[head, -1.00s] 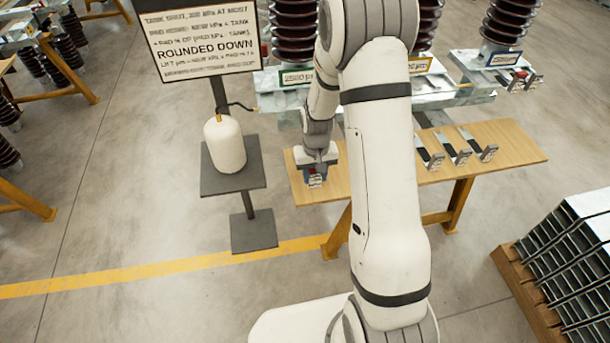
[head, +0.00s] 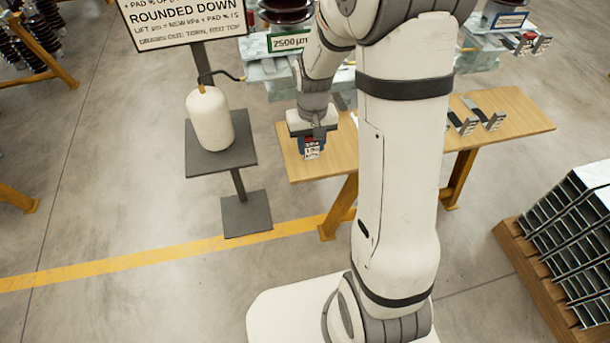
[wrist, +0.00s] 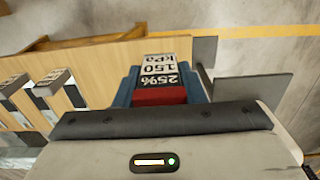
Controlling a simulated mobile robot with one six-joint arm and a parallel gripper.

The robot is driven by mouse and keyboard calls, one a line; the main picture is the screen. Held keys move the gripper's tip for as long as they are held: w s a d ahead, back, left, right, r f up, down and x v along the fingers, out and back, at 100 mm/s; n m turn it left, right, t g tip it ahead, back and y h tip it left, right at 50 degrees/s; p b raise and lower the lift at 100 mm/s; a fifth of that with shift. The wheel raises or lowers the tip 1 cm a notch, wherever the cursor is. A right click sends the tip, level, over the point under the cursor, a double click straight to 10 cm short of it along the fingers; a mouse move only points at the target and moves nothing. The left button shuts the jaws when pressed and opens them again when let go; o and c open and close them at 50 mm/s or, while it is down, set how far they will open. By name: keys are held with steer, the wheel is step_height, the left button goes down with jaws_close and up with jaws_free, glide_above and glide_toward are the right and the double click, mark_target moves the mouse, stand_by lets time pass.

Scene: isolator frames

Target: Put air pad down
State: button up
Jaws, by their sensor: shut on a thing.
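The air pad (wrist: 160,82) is held in my gripper. In the wrist view it has a red part and a black and white label reading "25% 150 kPa". My gripper (head: 311,147) is shut on it, with a blue finger on each side in the wrist view. In the head view the air pad (head: 312,154) shows as a small labelled block below my gripper, over the left part of the wooden bench (head: 290,152). I cannot tell whether it touches the bench top. My arm hides the middle of the bench.
Several bracket-like pieces with labelled ends (head: 490,121) lie on the bench to the right. A white tank (head: 210,119) stands on a grey stand to the left, below a sign (head: 185,18). A pallet of metal profiles (head: 565,245) is at the right. The bench's left end looks clear.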

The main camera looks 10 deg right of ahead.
steer(key=s+b, duration=0.2)
steer(key=s, duration=0.1)
steer(key=shift+f+b, duration=0.1)
steer(key=shift+b, duration=0.3)
steer(key=shift+s+f, duration=0.15)
steer(key=shift+s, duration=0.05)
step_height(320, 180, down, 9)
steer(key=shift+f+b, duration=0.1)
steer(key=shift+b, duration=0.25)
steer(key=shift+f, duration=0.1)
steer(key=shift+f, duration=0.15)
steer(key=o, duration=1)
